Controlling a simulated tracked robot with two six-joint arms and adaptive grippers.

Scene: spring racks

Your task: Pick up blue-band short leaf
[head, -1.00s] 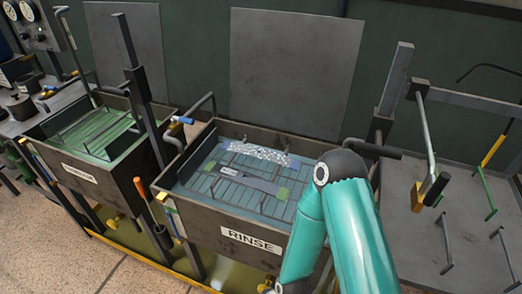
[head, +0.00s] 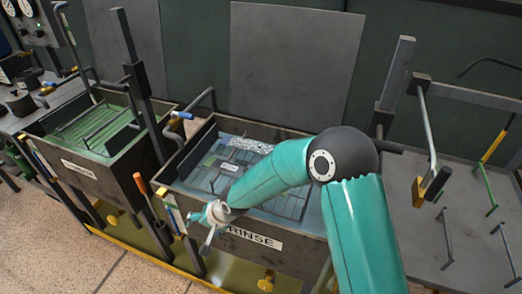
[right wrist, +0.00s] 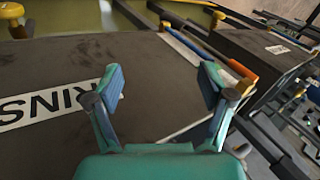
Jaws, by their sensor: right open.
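My right gripper (head: 207,240) is at the front left of the rinse tank (head: 263,258), outside its front wall. In the right wrist view the gripper (right wrist: 162,84) is open and empty, with the tank's dark wall behind its blue pads. A grey leaf (head: 229,166) lies in the rinse tank, partly hidden by my right arm. I cannot make out a blue band on it. My left gripper is out of view.
An orange-handled bar (head: 141,184) and a thin pale blue bar (head: 172,213) are at the rinse tank's left side. A green-liquid tank (head: 95,150) stands further left. A grey table (head: 410,240) with hooks is at the right.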

